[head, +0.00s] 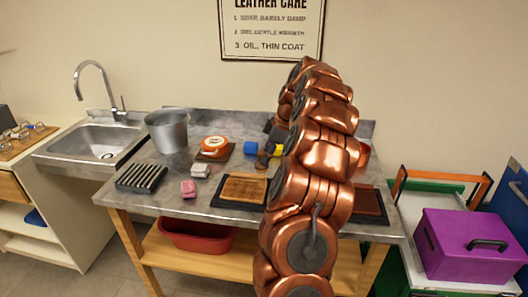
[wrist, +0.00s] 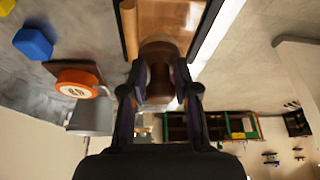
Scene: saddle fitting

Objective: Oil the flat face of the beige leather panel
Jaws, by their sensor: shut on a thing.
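The beige leather panel (head: 243,188) lies flat on a dark board on the metal-topped table in the head view, left of my arm. My gripper (wrist: 160,88) is shut on a brown rounded tool (wrist: 161,52) in the wrist view. The tool's far end is at the edge of a glossy tan panel (wrist: 166,18) with a dark border; I cannot tell whether they touch or which panel this is. In the head view my copper arm hides the gripper and the tool.
A darker brown panel (head: 369,202) lies right of my arm. An orange tin (head: 214,146), a metal pot (head: 168,130), a black ridged rack (head: 141,178), a pink block (head: 188,189), a grey-white block (head: 200,170) and a blue block (head: 250,148) stand on the table. A sink is left.

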